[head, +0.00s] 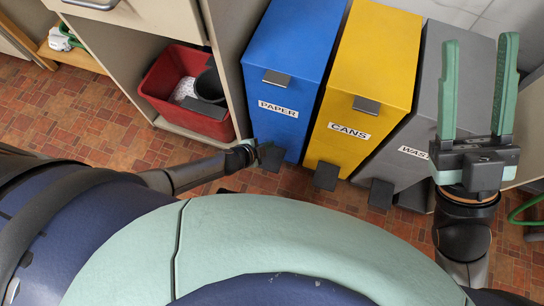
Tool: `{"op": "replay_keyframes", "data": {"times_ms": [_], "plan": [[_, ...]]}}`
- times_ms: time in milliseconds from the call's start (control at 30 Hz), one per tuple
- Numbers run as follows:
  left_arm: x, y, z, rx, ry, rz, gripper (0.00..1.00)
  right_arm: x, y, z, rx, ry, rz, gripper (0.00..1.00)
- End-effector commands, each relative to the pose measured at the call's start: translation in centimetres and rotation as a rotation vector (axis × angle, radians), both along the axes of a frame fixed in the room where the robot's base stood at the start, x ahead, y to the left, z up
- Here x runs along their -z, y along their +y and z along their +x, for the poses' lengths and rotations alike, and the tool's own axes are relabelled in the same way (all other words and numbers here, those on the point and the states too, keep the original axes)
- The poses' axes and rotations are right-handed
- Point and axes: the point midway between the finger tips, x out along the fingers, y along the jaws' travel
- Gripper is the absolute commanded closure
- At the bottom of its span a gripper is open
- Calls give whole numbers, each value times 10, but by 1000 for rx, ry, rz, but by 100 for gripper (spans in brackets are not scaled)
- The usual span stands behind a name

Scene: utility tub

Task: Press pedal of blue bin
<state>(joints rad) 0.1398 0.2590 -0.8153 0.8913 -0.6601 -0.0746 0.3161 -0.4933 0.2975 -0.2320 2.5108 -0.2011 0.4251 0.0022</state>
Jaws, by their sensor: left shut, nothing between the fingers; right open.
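The blue bin (294,45) stands upright, labelled PAPER, with its lid closed and a grey handle tab at the top front edge. Its dark pedal (271,158) sticks out at the foot of its front. My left gripper (251,146) is shut and empty, low at the left edge of that pedal. I cannot tell whether its tips touch the pedal or are just beside it. My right gripper (479,45) is open and empty, pointing up in front of the grey bin, well away from the blue one.
A yellow bin (375,50) labelled CANS and a grey bin (409,125) stand to the right, each with a dark pedal. A red tub (160,86) sits in the open cabinet at left. Brick-patterned floor (95,125) is clear at the left.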

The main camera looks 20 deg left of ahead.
Motion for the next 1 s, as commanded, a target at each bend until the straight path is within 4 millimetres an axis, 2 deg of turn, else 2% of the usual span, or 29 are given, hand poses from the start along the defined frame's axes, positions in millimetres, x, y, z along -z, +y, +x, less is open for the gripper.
{"op": "replay_keyframes", "data": {"times_ms": [167, 367, 800, 1000], "plan": [[3, 0, 0, 0, 0, 0, 100, 3, 0, 0, -1, 3, 1, 50], [18, 0, 0, 0, 1, -1, 100, 19, 1, 1, -13, 13, 8, 50], [75, 0, 0, 1, 1, 0, 100, 82, 8, 3, -20, 39, -20, 50], [88, 0, 0, 0, 0, 0, 100, 98, 11, 5, -10, 50, -34, 50]]}}
